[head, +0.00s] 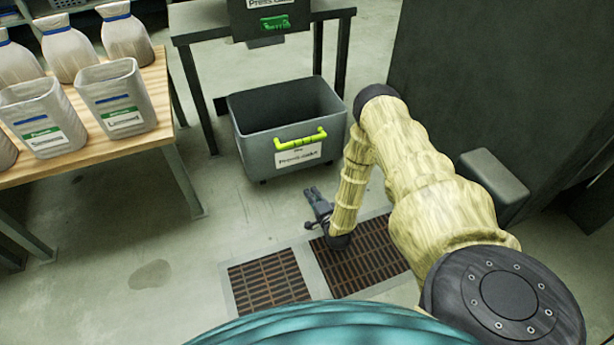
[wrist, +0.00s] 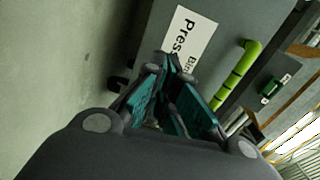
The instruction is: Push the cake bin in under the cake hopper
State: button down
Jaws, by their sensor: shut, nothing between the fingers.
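The cake bin (head: 252,150) is an open, empty-looking grey bin with a yellow-green handle (head: 300,139) and a white label on its front. It stands upright on the floor, its front protruding from the dark stand. The cake hopper (head: 268,22) is a dark box with a white label and green marking, above and behind the bin at the top edge. My gripper (head: 311,193) is shut and empty, low in front of the bin's front wall. In the wrist view the bin's front (wrist: 220,60) and handle (wrist: 238,76) lie beyond my fingers (wrist: 168,70); I cannot tell whether they touch.
Dark stand legs (head: 196,95) flank the bin. A wooden table (head: 150,125) with sacks and containers stands at left. Floor grates (head: 270,283) lie below my gripper. A large dark block (head: 480,70) stands at right. The floor at lower left is clear.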

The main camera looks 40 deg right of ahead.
jog(key=d+f+m+t+b, duration=0.1)
jog(key=d+f, duration=0.1)
jog(key=d, duration=0.1)
jog(key=b, duration=0.7)
send_near(305, 162)
jog(key=shift+h, duration=0.4)
jog(key=x, duration=0.7)
jog(key=shift+w+a, duration=0.1)
jog(key=shift+a, duration=0.25)
